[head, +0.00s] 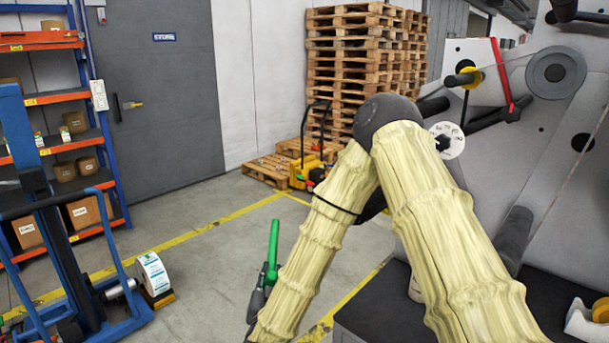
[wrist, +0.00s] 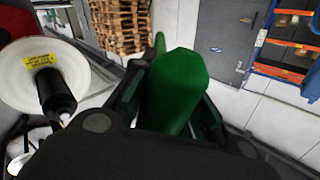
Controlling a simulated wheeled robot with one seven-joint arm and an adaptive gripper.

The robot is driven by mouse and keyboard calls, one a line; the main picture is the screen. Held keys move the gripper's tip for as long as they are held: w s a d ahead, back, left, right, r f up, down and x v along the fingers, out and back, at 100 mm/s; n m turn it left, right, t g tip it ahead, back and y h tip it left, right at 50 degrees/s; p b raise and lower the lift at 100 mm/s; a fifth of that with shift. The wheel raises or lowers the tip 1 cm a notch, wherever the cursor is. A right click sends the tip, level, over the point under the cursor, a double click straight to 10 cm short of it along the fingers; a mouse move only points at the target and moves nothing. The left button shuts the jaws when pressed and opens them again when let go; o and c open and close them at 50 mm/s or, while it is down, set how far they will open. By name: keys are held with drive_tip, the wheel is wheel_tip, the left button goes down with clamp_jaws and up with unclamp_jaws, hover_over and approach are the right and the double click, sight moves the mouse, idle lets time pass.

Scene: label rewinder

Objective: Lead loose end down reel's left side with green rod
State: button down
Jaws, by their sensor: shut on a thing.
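My gripper (wrist: 166,108) is shut on the green rod (wrist: 176,85), which fills the middle of the wrist view. In the head view the green rod (head: 273,246) stands nearly upright from my gripper (head: 262,290), which is partly hidden behind my sleeved arm. A white reel (wrist: 78,75) with a yellow label and a black core shows at the left of the wrist view, apart from the rod. In the head view a white disc (head: 450,138) sits on the machine behind my arm; I cannot tell whether it is that reel. I cannot make out a loose end.
Pallets (head: 365,60) and a pallet truck (head: 308,172) are behind. The floor between is clear.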

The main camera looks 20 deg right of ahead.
drive_tip(key=s+d+r+m+g+h+p, duration=0.1)
drive_tip(key=s+r+m+g+h+p, duration=0.1)
drive_tip(key=r, duration=0.8)
drive_tip(key=s+d+r+m+g+h+p, duration=0.2)
drive_tip(key=s+r+m+g+h+p, duration=0.1)
drive_tip(key=r+m, duration=0.4)
drive_tip(key=s+d+r+m+g+h+p, duration=0.2)
drive_tip(key=s+r+m+g+h, duration=0.2)
drive_tip(key=r, duration=0.8)
drive_tip(key=shift+s+d+r+m+g+h, duration=0.15)
drive_tip(key=shift+s+r+m+g+h, duration=0.2)
drive_tip(key=shift+s, duration=0.4)
drive_tip(key=shift+d, duration=0.15)
drive_tip(key=shift+x, duration=1.75)
